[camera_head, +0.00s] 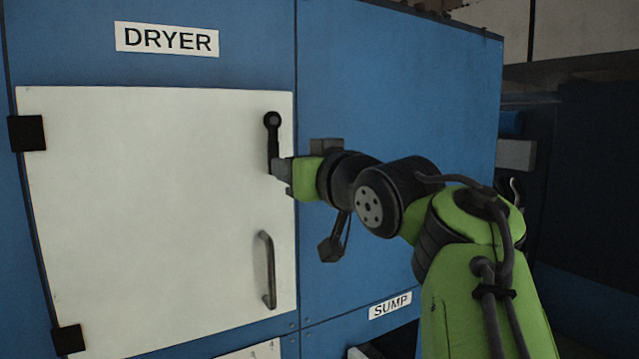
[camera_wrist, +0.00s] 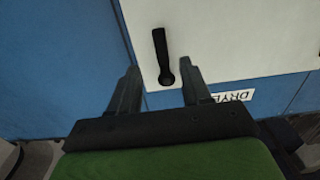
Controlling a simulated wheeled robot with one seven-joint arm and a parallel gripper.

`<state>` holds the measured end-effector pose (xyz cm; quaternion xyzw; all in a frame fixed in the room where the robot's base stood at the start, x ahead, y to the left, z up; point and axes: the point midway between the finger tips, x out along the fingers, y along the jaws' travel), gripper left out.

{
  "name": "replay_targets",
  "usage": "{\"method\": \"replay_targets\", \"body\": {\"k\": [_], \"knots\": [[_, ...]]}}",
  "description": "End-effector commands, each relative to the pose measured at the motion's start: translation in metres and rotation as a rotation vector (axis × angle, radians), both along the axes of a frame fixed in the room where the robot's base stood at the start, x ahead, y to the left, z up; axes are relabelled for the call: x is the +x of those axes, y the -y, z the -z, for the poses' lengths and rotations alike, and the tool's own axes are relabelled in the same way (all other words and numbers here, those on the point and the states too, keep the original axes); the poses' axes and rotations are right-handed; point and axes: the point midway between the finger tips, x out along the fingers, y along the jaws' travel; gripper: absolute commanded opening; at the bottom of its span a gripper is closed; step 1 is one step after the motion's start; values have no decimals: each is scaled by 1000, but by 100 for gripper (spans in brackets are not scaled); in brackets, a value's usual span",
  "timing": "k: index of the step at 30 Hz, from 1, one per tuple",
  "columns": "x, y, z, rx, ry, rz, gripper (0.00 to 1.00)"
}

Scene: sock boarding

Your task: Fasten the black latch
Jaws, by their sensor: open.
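The black latch (camera_head: 271,137) is near the upper right edge of the white dryer door (camera_head: 150,210). Its round pivot is at the top and its lever hangs straight down. My gripper (camera_head: 281,176) is at the lever's lower end, from the right; touching or apart cannot be told there. In the wrist view, which is turned over, the latch (camera_wrist: 160,50) shows between and beyond the two spread fingers of my gripper (camera_wrist: 161,68), with nothing held. The door looks shut.
A grey door handle (camera_head: 265,270) stands out below the latch. Black hinges (camera_head: 27,133) are on the door's left side. The blue dryer front (camera_head: 400,100) runs to the right, with a SUMP label (camera_head: 390,306) above a dark opening.

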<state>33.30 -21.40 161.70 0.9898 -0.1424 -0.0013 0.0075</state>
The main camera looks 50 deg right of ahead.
Motion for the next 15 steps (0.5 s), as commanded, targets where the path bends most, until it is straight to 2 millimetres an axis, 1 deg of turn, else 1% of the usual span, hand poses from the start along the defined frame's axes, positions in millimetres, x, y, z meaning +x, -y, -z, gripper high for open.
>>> {"method": "replay_targets", "body": {"k": [1,3,7,10,15], "knots": [[-16,-5,2,-1,4,0,48],[-34,-10,2,-1,3,0,48],[-61,-18,1,-1,1,0,48],[-73,-22,1,-1,-1,-1,48],[-78,-23,1,0,-3,0,48]]}}
